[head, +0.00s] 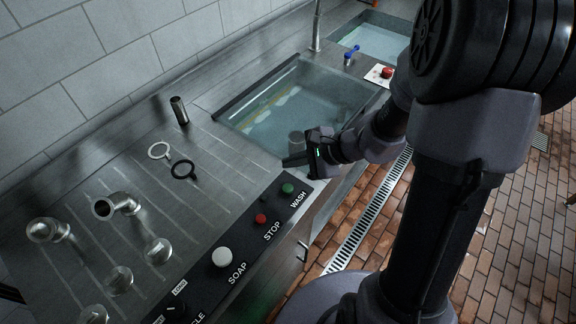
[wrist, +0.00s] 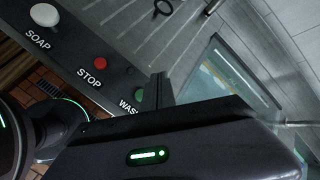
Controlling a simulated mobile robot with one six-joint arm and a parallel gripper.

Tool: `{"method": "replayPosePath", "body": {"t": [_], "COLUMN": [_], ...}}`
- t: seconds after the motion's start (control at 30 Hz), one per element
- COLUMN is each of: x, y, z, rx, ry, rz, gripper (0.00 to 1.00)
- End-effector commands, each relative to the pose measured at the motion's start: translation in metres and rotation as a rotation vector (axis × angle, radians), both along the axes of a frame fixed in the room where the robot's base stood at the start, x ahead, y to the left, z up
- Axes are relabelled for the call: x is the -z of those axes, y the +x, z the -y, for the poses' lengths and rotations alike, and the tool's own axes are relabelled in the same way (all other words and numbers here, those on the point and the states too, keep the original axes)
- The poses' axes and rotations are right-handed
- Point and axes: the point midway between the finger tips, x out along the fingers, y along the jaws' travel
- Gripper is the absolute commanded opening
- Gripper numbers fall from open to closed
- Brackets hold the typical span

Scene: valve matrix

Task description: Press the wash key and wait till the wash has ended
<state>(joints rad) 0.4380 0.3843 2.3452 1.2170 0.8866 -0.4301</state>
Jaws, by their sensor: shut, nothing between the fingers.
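The green wash key (head: 287,188) is at the far end of the black key panel (head: 245,240), with the label WASH beside it. My gripper (head: 290,161) is shut and empty, just past the key on the sink side. In the wrist view the closed fingers (wrist: 158,80) stand right beside the green key (wrist: 139,96), which is partly covered by my gripper. I cannot tell whether they touch. The panel also holds a red STOP key (head: 261,218) and a white SOAP key (head: 222,257).
A sink basin (head: 300,105) with water lies behind my gripper. Pipe fittings (head: 120,204), two rings (head: 182,169) and a short metal tube (head: 179,110) stand or lie on the drainboard. A red button on a pale plate (head: 386,72) is by the far basin.

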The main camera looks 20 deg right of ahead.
Motion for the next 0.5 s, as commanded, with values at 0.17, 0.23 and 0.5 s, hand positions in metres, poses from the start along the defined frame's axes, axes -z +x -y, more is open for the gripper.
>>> {"method": "replayPosePath", "body": {"t": [0.17,0.23,0.5], "x": [0.001,0.001,0.013], "y": [0.0,0.0,0.0], "z": [0.0,0.0,0.0], "rx": [0.001,0.0,-0.001], "ry": [0.001,0.0,-0.001], "rz": [0.0,0.0,0.0], "gripper": [0.0,0.0,0.0]}}
